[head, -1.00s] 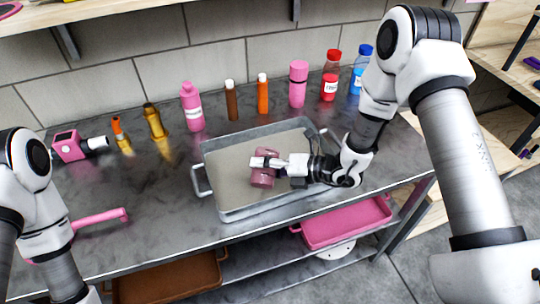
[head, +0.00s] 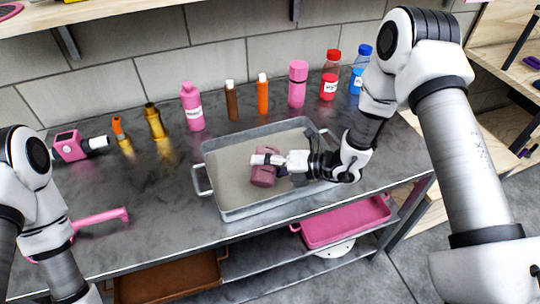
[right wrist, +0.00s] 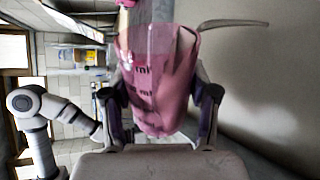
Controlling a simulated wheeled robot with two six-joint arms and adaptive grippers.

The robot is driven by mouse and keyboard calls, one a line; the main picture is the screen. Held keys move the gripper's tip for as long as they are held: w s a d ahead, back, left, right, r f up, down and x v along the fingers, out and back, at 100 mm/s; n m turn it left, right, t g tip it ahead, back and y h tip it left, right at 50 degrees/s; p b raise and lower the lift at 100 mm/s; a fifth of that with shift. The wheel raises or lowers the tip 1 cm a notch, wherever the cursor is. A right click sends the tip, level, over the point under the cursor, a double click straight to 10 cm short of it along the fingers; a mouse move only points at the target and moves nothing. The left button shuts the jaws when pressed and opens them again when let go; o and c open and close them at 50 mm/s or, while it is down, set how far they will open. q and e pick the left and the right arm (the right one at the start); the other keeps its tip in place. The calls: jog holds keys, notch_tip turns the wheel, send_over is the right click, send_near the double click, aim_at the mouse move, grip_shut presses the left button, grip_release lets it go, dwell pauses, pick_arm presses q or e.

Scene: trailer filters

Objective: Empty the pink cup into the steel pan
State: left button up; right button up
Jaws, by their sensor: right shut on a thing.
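The pink cup (head: 264,176) is held above the steel pan (head: 222,211) on the metal bench. It looks tilted in the head view. In the right wrist view the cup (right wrist: 158,82) is see-through pink with dark measuring marks. My right gripper (head: 268,160) is shut on the cup; its fingers (right wrist: 160,104) press on both sides of it. The pan's visible floor looks bare and grey; the part behind the cup and gripper is hidden. I cannot tell how much is in the cup. My left gripper is out of view; only its arm shows at the lower left.
Several bottles stand along the wall, including a pink one (head: 192,106) and an orange one (head: 262,93). A pink box-like device (head: 69,146) and a pink-handled item (head: 102,219) lie left of the pan. A pink tray (head: 345,222) sits on the lower shelf.

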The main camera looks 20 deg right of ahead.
aim_at(260, 148)
jog(key=shift+w+d+r+m+p, duration=0.25)
jog(key=shift+w+r+m+p, duration=0.05)
jog(key=shift+w+m+p, duration=0.2)
dwell(0.8)
jog(key=shift+w+d+r+m+g+y+p, duration=0.1)
jog(key=shift+w+r+m+g+y+p, duration=0.1)
jog(key=shift+r+m+g+y+p, duration=0.3)
jog(key=shift+w+d+r+m+g+y+p, duration=0.15)
jog(key=shift+r+m+g+p, duration=0.1)
jog(key=shift+m+g+p, duration=0.45)
dwell(1.7)
jog(key=shift+w+d+r+m+y+p, duration=0.15)
jog(key=shift+w+r+m+p, duration=0.1)
jog(key=shift+m, duration=0.3)
jog(key=shift+w+d+r+m+y+p, duration=0.1)
jog(key=shift+w+r+m, duration=0.1)
jog(key=shift+m, duration=0.35)
dwell(1.1)
jog(key=shift+w+d+r+m+g+y, duration=0.15)
jog(key=shift+w+m+g+y, duration=0.3)
jog(key=shift+m, duration=0.35)
dwell(0.8)
